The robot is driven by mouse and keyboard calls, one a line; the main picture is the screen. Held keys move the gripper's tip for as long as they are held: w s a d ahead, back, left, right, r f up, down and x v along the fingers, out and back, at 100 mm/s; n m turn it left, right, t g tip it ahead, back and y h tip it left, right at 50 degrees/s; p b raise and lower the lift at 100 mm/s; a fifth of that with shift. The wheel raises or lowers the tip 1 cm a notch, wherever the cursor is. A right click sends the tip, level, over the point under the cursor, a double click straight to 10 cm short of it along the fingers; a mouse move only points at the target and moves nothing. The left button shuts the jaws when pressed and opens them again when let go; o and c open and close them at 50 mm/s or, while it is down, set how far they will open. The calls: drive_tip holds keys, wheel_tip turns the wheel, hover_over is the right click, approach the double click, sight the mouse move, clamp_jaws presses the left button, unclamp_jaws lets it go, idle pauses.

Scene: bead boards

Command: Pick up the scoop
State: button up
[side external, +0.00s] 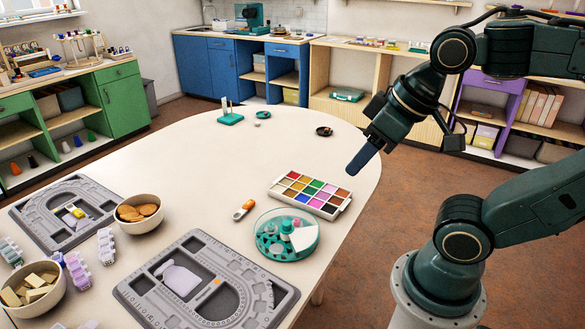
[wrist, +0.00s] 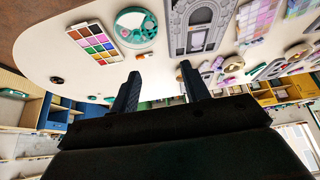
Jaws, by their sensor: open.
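A pale lilac piece shaped like a flat scoop (side external: 181,280) lies on the near grey bead board (side external: 228,312) in the side external view. Its narrow end points to the upper left.
A paint-like color palette (side external: 311,192) and a round teal-rimmed tray (side external: 287,254) lie between my gripper and the near board. An orange tool (side external: 243,209), bowls of cookies (side external: 138,228) and blocks (side external: 60,298), and another board (side external: 38,240) are nearby. The table's far middle is mostly clear.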

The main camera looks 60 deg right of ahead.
drive_tip(key=m+g, duration=0.6)
drive_tip(key=m, duration=1.2)
hover_over(248, 203)
wheel_tip(248, 203, down, 23)
drive_tip(key=shift+a+f, duration=0.1)
drive_tip(key=shift+f, duration=0.15)
drive_tip(key=shift+f, duration=0.1)
drive_tip(key=shift+f, duration=4.15)
